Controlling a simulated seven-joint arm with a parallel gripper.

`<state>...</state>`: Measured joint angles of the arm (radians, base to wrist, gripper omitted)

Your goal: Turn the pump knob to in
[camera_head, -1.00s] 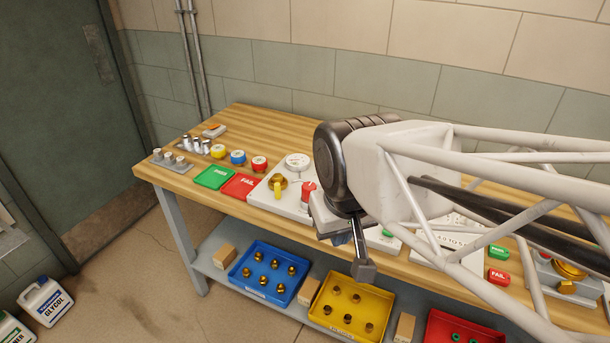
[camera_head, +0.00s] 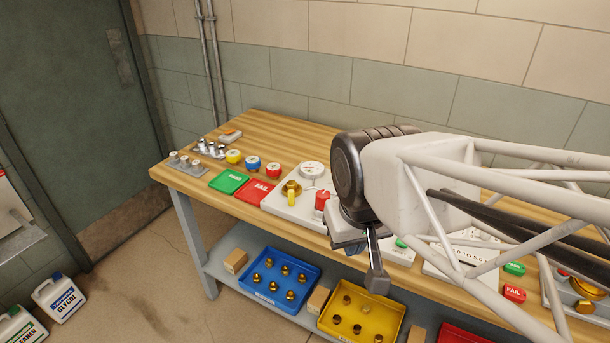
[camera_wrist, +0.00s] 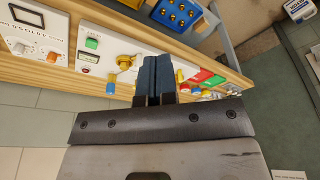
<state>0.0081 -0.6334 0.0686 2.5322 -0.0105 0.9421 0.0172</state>
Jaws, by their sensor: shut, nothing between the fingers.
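My gripper (camera_head: 377,281) hangs over the front edge of the workbench in the head view, with its fingers pointing down. In the wrist view its dark fingers (camera_wrist: 156,62) are shut, with nothing between them. A white board (camera_head: 281,206) beside it, to the left, carries a round dial (camera_head: 313,170), a brass valve with a yellow handle (camera_head: 292,193) and a red knob (camera_head: 321,200). My wrist covers part of the bench to the right of the red knob. I cannot read a pump label or an "in" mark, so I cannot tell which control is the pump knob.
The wooden workbench (camera_head: 205,182) also holds a green tray (camera_head: 229,181) and a red tray (camera_head: 255,191). White jugs (camera_head: 55,298) stand on the floor at left.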

